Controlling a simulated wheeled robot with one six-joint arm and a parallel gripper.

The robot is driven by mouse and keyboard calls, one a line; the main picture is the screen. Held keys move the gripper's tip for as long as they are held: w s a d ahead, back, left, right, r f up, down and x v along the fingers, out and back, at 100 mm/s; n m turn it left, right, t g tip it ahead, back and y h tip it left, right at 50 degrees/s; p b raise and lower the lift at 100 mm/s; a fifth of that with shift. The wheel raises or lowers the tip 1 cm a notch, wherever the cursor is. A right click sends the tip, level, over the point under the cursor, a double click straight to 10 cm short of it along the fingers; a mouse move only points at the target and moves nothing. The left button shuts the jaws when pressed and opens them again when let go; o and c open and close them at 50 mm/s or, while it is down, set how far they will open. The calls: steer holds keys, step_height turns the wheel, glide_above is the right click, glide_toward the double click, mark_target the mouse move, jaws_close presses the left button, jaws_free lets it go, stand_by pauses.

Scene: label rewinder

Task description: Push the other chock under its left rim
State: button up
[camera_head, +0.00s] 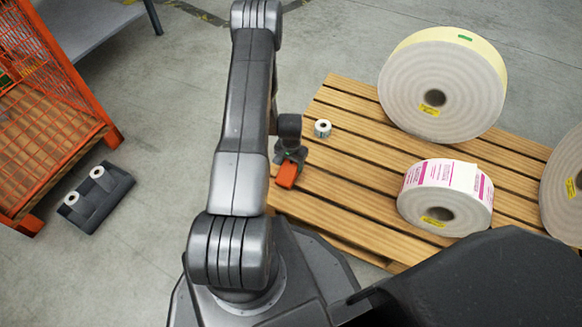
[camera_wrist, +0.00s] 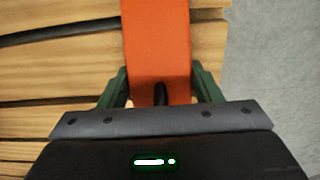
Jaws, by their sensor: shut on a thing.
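My gripper (camera_head: 290,157) is shut on an orange chock (camera_head: 286,176), over the left part of the wooden pallet (camera_head: 340,198). In the wrist view the chock (camera_wrist: 160,45) sits between the two green fingers and runs up out of the frame. I cannot tell whether the chock touches the boards. A roll with pink and white print (camera_head: 446,195) stands on the pallet to the right of my gripper, with a clear gap between them. A large pale roll (camera_head: 440,80) stands at the back. No second chock shows.
A small label roll (camera_head: 322,128) stands on the pallet just right of my gripper. Another large roll (camera_head: 564,190) is cut off at the right edge. An orange cage (camera_head: 45,85) and a dark holder with two small rolls (camera_head: 97,198) are at the left.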

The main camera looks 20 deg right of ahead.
steer(key=shift+f, duration=0.55)
steer(key=shift+f+b, duration=0.25)
steer(key=shift+b, duration=0.1)
steer(key=o, duration=1.2)
steer(key=shift+r+p, duration=0.1)
steer(key=shift+p, duration=0.3)
step_height(320, 180, up, 14)
steer(key=p, duration=0.4)
steer(key=shift+d+p, duration=0.15)
steer(key=shift+p, duration=0.25)
steer(key=shift+f, duration=0.3)
